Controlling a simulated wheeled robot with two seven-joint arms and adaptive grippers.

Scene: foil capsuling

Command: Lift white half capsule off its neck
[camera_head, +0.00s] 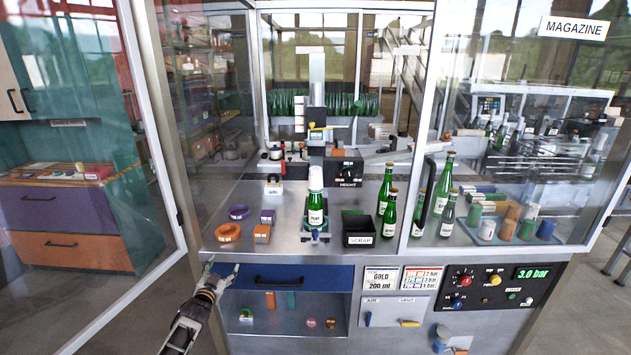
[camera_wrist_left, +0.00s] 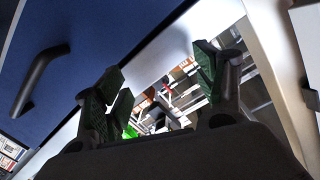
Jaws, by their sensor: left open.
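The white capsule (camera_head: 315,178) sits over the neck of a green bottle (camera_head: 315,213) with a white label. The bottle stands upright on a small blue-grey holder near the front of the metal worktop. My left gripper (camera_head: 222,272) is in front of the cabinet at the left, below the worktop edge and well away from the bottle. In the left wrist view the left gripper (camera_wrist_left: 160,90) shows its two green-padded fingers wide apart with nothing held between them. The bottle and capsule cannot be made out in the left wrist view. My right gripper is not seen.
A black SCRAP bin (camera_head: 358,236) stands right of the bottle, with several green bottles (camera_head: 388,208) beyond. Purple (camera_head: 238,212) and orange (camera_head: 228,233) rings lie to the left. A blue drawer (camera_head: 310,278) with a dark handle is below the worktop. A glass door frame (camera_head: 160,130) stands left.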

